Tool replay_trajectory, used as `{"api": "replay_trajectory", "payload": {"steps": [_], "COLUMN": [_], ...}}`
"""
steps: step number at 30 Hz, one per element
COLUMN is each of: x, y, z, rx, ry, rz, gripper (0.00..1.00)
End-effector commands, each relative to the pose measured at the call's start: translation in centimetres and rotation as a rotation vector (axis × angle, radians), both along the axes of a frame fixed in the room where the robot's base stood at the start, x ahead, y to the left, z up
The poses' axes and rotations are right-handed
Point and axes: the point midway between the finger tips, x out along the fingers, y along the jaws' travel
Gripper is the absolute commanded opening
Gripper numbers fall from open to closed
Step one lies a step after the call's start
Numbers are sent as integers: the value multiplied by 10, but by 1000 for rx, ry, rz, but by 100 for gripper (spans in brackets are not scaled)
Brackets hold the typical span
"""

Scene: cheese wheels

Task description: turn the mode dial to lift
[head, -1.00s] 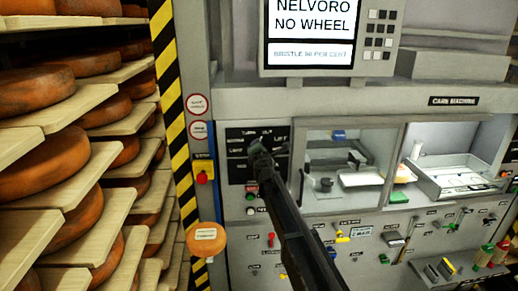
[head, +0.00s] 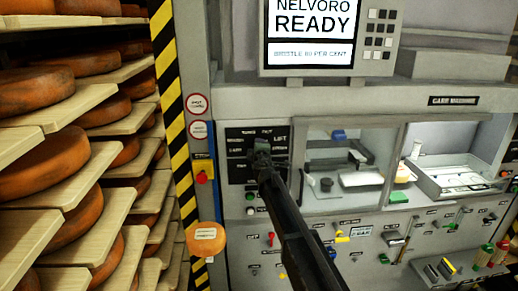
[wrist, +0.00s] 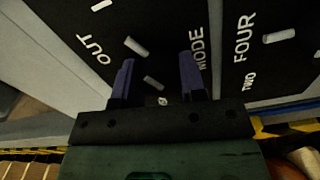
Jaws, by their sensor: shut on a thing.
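The black mode panel (head: 240,134) is on the machine front in the head view, with white labels around its dial, LIFT among them at the upper right. My gripper (head: 262,146) is over the middle of this panel and hides the dial there. In the wrist view my gripper (wrist: 157,68) has its two dark fingers on either side of the dial's place, shut on the mode dial. The dial's body is dark and hard to make out. A pale bar shows between the fingers. The words OUT and MODE show beside them. Which label the dial points to cannot be told.
The screen (head: 313,25) reads NELVORO READY. A red button on a yellow plate (head: 203,171) is left of the panel. Glass-fronted bays (head: 345,165) and small controls lie to the right and below. Shelves of cheese wheels (head: 45,140) fill the left.

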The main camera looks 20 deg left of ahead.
Motion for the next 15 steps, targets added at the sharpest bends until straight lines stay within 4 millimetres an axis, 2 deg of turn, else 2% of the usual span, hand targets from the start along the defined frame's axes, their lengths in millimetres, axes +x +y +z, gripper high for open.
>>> {"api": "replay_trajectory", "payload": {"steps": [15], "x": [-1], "y": [0], "z": [0], "rx": [41], "ry": [21], "rz": [1], "gripper": [15]}}
